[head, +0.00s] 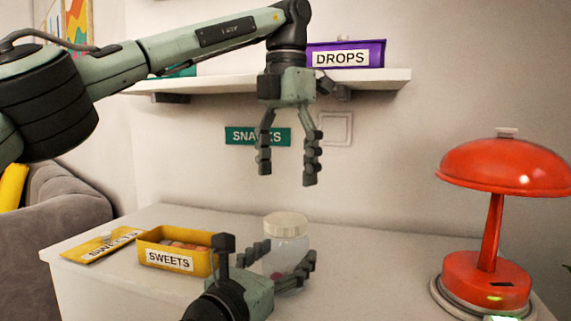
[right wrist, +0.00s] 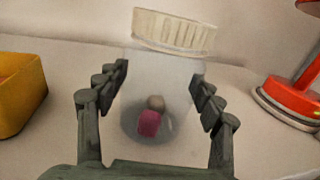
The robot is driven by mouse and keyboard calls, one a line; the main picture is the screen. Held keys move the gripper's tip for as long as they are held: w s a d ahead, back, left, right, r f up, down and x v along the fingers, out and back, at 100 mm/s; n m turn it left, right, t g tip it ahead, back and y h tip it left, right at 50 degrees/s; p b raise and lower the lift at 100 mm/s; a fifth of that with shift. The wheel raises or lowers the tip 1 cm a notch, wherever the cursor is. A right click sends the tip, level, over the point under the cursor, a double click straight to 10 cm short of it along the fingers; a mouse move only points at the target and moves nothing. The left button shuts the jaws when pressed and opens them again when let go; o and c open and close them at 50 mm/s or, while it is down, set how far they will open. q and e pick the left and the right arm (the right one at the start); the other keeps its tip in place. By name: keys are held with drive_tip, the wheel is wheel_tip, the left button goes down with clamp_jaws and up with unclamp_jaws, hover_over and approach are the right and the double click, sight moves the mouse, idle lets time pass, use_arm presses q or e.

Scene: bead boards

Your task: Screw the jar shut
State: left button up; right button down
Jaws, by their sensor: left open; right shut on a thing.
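A clear jar (head: 286,252) with a cream ribbed lid (head: 286,225) on top stands on the white table. In the right wrist view the jar (right wrist: 160,78) holds a pink piece and a beige piece. Its lid (right wrist: 174,32) looks slightly tilted there; I cannot tell whether it is seated on the thread. My right gripper (head: 281,259) is low at the table, shut on the jar's body with a finger on either side. My left gripper (head: 287,173) is open and empty, pointing down, above the lid and clear of it.
A yellow SWEETS box (head: 205,259) with contents stands left of the jar, close to my right gripper. Its yellow lid (head: 100,246) lies further left. A red lamp (head: 487,230) stands at the right. A wall shelf (head: 385,78) with a purple DROPS box (head: 372,55) is behind my left arm.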

sight(285, 219)
use_arm(q)
drive_tip(key=n, duration=0.5)
drive_tip(key=shift+r+n, duration=0.25)
drive_tip(key=shift+n, duration=0.05)
drive_tip(key=shift+f, duration=0.1)
drive_tip(key=shift+f, duration=3.9)
drive_tip(key=shift+c, duration=0.2)
drive_tip(key=c, duration=1.2)
drive_tip(key=m, duration=0.8)
drive_tip(key=o, duration=1.4)
drive_tip(key=shift+w, duration=0.1)
